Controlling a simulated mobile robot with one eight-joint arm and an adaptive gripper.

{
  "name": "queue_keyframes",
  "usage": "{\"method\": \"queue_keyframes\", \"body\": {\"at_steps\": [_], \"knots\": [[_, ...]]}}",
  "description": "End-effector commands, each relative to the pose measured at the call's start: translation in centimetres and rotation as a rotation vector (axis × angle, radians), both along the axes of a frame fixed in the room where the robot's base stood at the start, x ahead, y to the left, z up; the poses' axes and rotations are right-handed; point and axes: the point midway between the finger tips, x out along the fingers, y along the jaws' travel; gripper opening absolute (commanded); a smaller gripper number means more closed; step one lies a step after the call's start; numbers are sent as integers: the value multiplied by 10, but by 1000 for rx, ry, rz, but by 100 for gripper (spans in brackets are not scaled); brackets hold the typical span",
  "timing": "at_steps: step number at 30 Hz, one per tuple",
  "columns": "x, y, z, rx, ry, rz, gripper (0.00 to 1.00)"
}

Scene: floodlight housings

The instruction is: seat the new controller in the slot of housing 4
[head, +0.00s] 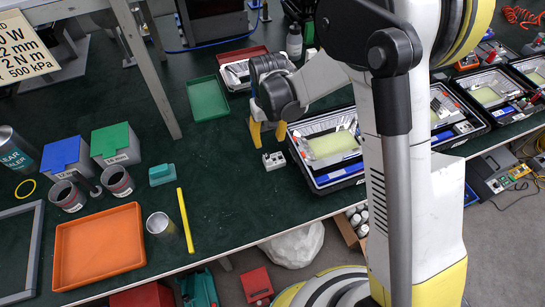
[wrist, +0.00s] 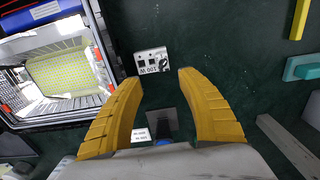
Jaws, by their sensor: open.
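A small pale box marked 100 W (head: 273,160), which looks like the controller, lies on the dark green bench; it also shows in the wrist view (wrist: 151,62). My gripper (head: 267,132) is open above the bench. In the wrist view its yellow fingers (wrist: 158,78) point at the box, which lies just beyond the fingertips, untouched. An open black housing (head: 330,148) with a yellow panel stands right of the box; in the wrist view it is at left (wrist: 66,75). More open housings (head: 487,92) stand farther right, partly behind my arm. No housing number is readable.
A green tray (head: 207,98) and a red tray (head: 235,57) lie behind. An orange tray (head: 98,247), grey tins (head: 118,180), a yellow bar (head: 185,220) and a teal block (head: 162,175) are at left. The bench is clear just left of the box.

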Motion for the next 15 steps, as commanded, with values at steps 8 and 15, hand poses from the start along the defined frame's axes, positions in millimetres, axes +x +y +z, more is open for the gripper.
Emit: {"method": "queue_keyframes", "body": {"at_steps": [8, 15], "knots": [[0, 0, -45, 0, -1, -1, 46], [-3, 4, -69, 1, -2, 0, 46]]}}
